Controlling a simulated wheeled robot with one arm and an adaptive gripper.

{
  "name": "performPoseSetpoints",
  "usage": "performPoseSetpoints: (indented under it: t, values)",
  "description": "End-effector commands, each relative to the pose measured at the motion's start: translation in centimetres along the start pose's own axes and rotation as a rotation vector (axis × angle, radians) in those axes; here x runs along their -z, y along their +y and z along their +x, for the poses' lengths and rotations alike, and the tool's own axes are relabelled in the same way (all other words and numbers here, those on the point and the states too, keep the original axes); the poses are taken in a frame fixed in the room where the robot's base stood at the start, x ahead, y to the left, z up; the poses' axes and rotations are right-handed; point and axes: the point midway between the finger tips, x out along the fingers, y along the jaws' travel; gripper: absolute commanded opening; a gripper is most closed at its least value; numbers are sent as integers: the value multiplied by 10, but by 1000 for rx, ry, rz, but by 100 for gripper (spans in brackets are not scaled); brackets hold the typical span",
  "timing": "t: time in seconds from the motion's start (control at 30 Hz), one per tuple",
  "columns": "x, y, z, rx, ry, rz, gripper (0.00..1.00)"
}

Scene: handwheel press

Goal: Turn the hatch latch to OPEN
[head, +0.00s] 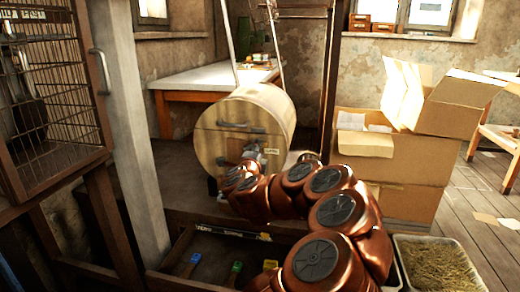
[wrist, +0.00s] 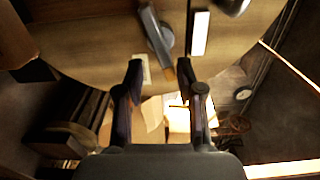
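The round wooden hatch (head: 220,140) is the front face of a pale drum in the head view; its face (wrist: 90,50) fills the upper wrist view. The grey latch lever (wrist: 157,36) slants down across this face, its lower end close to the space between my fingertips. A white label (wrist: 200,34) is beside it, and another small label (wrist: 146,69) is near my left fingertip; their text is not readable. My gripper (wrist: 160,68) is open, its two fingers apart in front of the hatch. In the head view, my arm hides most of the gripper. Contact cannot be told.
A grey bar handle (head: 241,127) crosses the upper hatch face. Cardboard boxes (head: 400,185) stand to the right of my arm. A wire cage (head: 60,85) and a pale post (head: 130,130) are at left. An open drawer (head: 185,245) with tools is below. A straw tray (head: 437,265) is at lower right.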

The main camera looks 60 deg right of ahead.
Motion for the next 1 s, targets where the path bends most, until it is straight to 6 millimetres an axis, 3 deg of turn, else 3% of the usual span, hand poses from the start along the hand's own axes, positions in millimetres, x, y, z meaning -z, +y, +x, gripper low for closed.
performPoseSetpoints:
  t: [0.33, 0.77, 1.0]
  values:
    - [0, 0, -32, -1, 0, 0, 38]
    - [0, 1, -38, -1, -1, -1, 38]
    - [-4, 2, -38, -4, -11, -121, 62]
